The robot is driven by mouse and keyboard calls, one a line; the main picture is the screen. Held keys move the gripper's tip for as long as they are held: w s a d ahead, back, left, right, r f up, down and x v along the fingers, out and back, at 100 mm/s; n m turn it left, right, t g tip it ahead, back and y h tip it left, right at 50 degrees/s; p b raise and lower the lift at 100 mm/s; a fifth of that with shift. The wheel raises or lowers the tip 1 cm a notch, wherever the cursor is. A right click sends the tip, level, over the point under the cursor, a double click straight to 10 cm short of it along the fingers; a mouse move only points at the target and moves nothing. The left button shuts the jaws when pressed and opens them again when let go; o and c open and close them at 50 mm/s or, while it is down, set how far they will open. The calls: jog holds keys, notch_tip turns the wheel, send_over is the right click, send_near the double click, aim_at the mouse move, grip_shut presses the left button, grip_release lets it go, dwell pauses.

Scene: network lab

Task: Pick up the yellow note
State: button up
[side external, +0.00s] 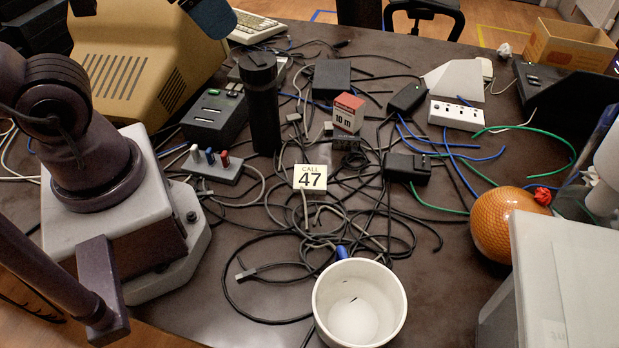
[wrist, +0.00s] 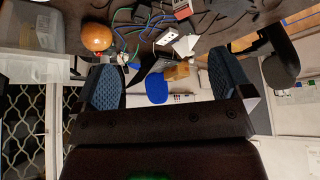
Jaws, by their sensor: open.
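The yellow note (side external: 310,178) is a small pale-yellow square printed "CALL 47". In the side external view it lies near the middle of the dark table, on or among tangled black and grey cables. I cannot make it out in the wrist view. My gripper (wrist: 163,76) is open in the wrist view, its two blue-padded fingers wide apart with nothing held between them. In the side external view only a blue-padded part of it shows at the top left edge, far above and left of the note.
A white cup (side external: 398,318) stands in front of the note. A red-and-white box (side external: 345,116) and a tall black cylinder (side external: 262,108) stand behind it. A black adapter (side external: 407,167) lies to its right. An orange ball (side external: 505,230) and a grey bin (side external: 570,285) are farther right.

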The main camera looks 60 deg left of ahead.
jog(key=w+d+f+m+g, duration=0.2)
jog(key=d+f+m+g, duration=0.3)
jog(key=f, duration=0.4)
jog(key=m+t+y, duration=0.3)
jog(key=m+y, duration=0.9)
jog(key=m, duration=0.2)
send_near(311, 172)
jog(key=s+a, duration=0.1)
jog(key=s, duration=0.1)
jog(key=s+a, duration=0.1)
jog(key=s, duration=0.1)
jog(key=s+a, duration=0.2)
jog(key=shift+r, duration=0.4)
jog(key=w+f+m+t, duration=0.1)
jog(key=m, duration=0.1)
jog(key=w+f+m+t, duration=0.1)
jog(key=shift+w+a+f+m, duration=0.1)
jog(key=shift+w+f+m, duration=0.1)
jog(key=shift+m, duration=0.2)
jog(key=shift+w+d+m+t, duration=0.25)
jog(key=shift+w+m+t, duration=0.15)
jog(key=shift+w, duration=0.15)
jog(key=shift+w+d+m+t, duration=0.25)
jog(key=shift+w+m+t, duration=0.15)
jog(key=shift+w, duration=0.15)
jog(key=x, duration=0.7)
jog(key=shift+w+d+f, duration=0.1)
jog(key=shift+w+f, duration=0.2)
jog(key=shift+f, duration=0.05)
jog(key=c, duration=1.1)
